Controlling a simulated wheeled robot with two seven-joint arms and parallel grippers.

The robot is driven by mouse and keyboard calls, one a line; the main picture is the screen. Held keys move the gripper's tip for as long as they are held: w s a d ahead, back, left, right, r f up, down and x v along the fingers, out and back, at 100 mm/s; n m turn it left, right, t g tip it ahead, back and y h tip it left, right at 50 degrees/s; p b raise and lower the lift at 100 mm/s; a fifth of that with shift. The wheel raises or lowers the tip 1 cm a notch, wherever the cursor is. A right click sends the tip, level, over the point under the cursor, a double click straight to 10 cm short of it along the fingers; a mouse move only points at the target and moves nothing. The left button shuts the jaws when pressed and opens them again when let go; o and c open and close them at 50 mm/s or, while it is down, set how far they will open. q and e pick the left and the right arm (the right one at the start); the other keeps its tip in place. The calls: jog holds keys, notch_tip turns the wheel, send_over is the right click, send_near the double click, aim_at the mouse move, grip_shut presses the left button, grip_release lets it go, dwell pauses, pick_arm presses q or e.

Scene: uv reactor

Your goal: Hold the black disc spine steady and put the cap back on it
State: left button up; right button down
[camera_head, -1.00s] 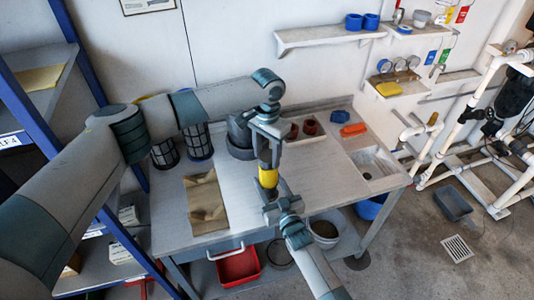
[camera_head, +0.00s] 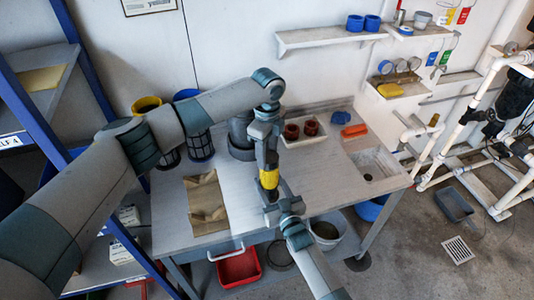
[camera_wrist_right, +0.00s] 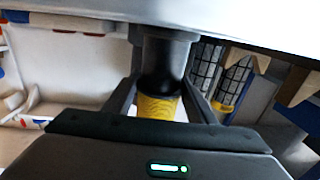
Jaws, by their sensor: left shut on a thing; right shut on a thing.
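The black disc spine (camera_wrist_right: 160,72) stands upright near the table's front edge, with a grey collar at its foot. Its yellow part (camera_head: 268,179) shows between my two grippers. The right wrist view seems upside down, with the table along its top; there the yellow part (camera_wrist_right: 157,106) lies between my right fingers. My right gripper (camera_head: 272,200) is shut on the spine low down. My left gripper (camera_head: 266,158) points down from above, shut on the top end, seemingly the cap. Its fingers hide the cap, so I cannot tell how it is seated.
The table (camera_head: 315,180) bears a brown mat (camera_head: 206,203), a tray (camera_head: 318,138) with dark red parts, an orange piece (camera_head: 354,130), a blue piece (camera_head: 340,117) and a sink (camera_head: 378,170). Mesh cylinders (camera_head: 200,147) stand behind my left arm. The tabletop right of the grippers is clear.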

pick_arm(q)
jog(key=m, duration=0.4)
jog(key=shift+w+d, duration=0.1)
jog(key=shift+w, duration=0.05)
jog(key=m, duration=0.6)
jog(key=shift+d, duration=0.15)
jog(key=m, duration=0.4)
jog(key=shift+d, duration=0.1)
jog(key=m, duration=0.5)
jog(key=shift+d, duration=0.15)
jog(key=o, duration=1)
jog(key=shift+r, duration=2.2)
